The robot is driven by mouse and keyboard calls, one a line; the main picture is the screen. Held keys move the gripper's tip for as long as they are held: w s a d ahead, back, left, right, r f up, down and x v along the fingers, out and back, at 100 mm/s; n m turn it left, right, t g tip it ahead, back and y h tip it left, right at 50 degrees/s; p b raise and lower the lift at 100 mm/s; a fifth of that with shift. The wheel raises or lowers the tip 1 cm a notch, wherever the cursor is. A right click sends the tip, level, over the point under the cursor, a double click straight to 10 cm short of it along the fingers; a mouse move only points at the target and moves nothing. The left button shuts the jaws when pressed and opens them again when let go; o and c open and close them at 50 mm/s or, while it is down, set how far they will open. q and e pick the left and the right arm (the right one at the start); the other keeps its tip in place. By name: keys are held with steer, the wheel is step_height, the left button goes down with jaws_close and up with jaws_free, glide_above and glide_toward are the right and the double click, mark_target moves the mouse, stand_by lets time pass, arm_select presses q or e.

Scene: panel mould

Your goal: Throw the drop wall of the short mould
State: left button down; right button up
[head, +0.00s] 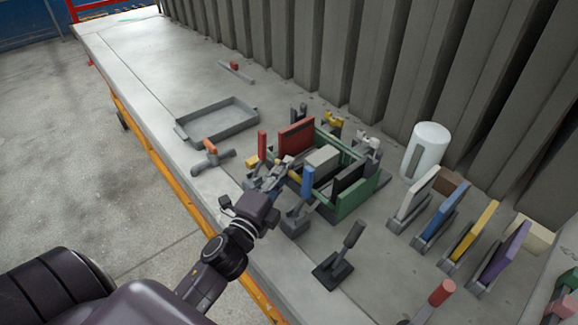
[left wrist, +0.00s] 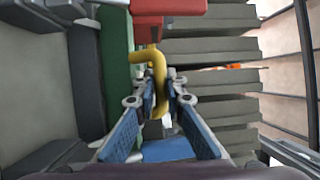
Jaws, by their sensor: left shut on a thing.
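A green-sided mould (head: 352,205) stands on the bench in the head view, with a red panel (head: 295,138) at its far left side. A pale grey block (head: 323,158) and a black panel (head: 348,180) sit within it. My left gripper (head: 272,176) is at the mould's near left side. In the left wrist view, its blue-padded fingers (left wrist: 158,105) are shut on a yellow bent handle (left wrist: 157,75). A red block (left wrist: 168,7) is just beyond the handle, and the green mould wall (left wrist: 115,45) runs along its left. Which part is the drop wall I cannot tell. My right gripper is not in view.
A blue post (head: 307,181) and a red post (head: 262,143) stand close to my left gripper. A shallow grey tray (head: 182,133) lies behind, a white cylinder (head: 425,150) and several racked coloured panels (head: 440,210) to the right. A black-handled tool (head: 335,265) stands in front.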

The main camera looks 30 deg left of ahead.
arm_select(q)
steer(key=shift+s+f, duration=0.1)
steer(key=shift+f, duration=0.15)
steer(key=c, duration=2.2)
jaws_free()
steer(key=shift+c, duration=0.2)
steer(key=shift+r, duration=0.1)
steer(key=s, duration=1.2)
steer(key=shift+d+f, duration=0.35)
